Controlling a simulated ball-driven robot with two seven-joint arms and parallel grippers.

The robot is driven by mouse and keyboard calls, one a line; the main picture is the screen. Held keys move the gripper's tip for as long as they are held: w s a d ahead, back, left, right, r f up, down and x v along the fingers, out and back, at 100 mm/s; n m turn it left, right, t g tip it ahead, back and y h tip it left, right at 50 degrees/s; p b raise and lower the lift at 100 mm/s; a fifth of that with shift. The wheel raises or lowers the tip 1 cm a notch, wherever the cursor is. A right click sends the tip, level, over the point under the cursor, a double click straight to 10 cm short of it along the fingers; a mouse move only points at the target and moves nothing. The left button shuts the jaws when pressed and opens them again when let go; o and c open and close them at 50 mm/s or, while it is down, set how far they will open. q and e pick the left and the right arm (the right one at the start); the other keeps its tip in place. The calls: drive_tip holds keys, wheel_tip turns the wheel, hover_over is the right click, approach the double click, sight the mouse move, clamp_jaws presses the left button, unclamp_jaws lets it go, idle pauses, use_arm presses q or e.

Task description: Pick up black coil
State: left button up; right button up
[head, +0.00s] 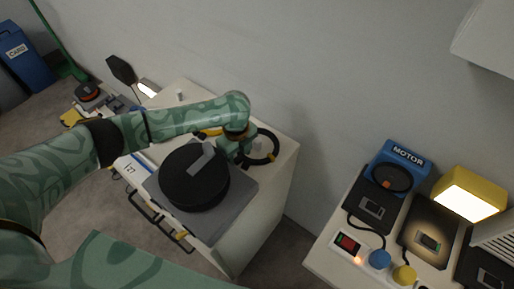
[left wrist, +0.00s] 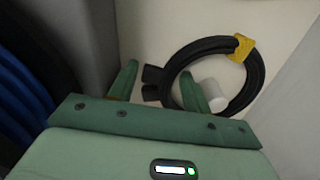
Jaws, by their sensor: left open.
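The black coil (head: 272,152) lies on the back right of the white cabinet top. In the left wrist view it is a ring of black cable (left wrist: 258,75) with a yellow tie and two black plug ends at its left. My left gripper (head: 238,152) is at the coil's left side, open. In the wrist view its two green fingers (left wrist: 158,70) spread around the plug ends and the coil's left edge, the right finger overlapping the ring. I cannot tell whether they touch it. My right gripper is not in view.
A large black reel (head: 195,190) on a grey base stands just in front of my left gripper; a blue ribbed edge shows in the wrist view. A white cylinder (left wrist: 213,95) shows inside the ring. The wall is behind. Another table (head: 330,243) with a blue motor box stands right.

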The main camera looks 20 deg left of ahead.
use_arm(q)
drive_tip(key=shift+r, duration=0.15)
drive_tip(key=shift+c, duration=0.9)
drive_tip(key=c, duration=0.7)
drive_tip(key=shift+o, duration=0.2)
wheel_tip(320, 180, up, 10)
drive_tip(key=p, duration=0.5)
